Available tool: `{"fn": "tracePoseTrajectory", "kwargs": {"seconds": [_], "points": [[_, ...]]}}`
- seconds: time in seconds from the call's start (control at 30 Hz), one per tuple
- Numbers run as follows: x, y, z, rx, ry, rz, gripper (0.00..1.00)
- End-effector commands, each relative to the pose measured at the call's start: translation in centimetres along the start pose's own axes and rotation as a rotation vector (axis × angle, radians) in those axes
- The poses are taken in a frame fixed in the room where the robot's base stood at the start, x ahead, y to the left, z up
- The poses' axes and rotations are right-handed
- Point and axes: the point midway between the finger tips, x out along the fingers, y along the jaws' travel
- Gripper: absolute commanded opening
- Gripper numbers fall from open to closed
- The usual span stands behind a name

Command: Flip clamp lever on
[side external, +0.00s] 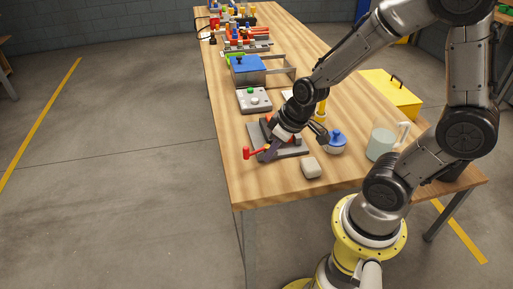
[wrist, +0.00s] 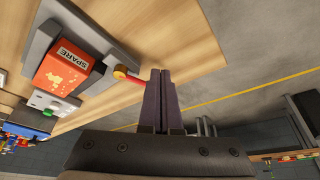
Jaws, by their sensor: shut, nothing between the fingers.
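The clamp is a grey fixture (wrist: 92,30) on the wooden table, with an orange block marked SPARE (wrist: 68,68) in it. In the side view the red lever (side external: 254,152) sticks out to the left of the fixture, near the table's left edge. My gripper (wrist: 160,75) is shut and empty, its dark fingers together. In the wrist view the fingertips are right beside the lever; I cannot tell whether they touch. In the side view my gripper (side external: 267,154) reaches down at the lever and hides part of the fixture.
A pale block (side external: 311,168), a blue-lidded pot (side external: 336,141) and a clear jug (side external: 382,141) stand to the right. A grey box with a green button (side external: 255,99) and a blue-topped box (side external: 248,68) stand behind. The table's left edge is close to the lever.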

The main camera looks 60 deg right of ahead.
Motion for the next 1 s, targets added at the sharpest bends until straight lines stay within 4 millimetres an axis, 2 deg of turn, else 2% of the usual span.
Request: {"fn": "tracePoseTrajectory", "kwargs": {"seconds": [0.03,0.1,0.3,0.8,1.0], "points": [[0.9,0.0,0.1,0.000,-0.005,0.000,0.00],[1.1,0.0,-1.3,-0.002,0.000,0.001,0.00],[1.8,0.0,-3.1,-0.002,0.000,0.000,0.00],[2.0,0.0,-3.8,0.000,0.000,0.000,0.00],[2.5,0.2,-5.1,0.000,0.000,0.000,0.00]]}}
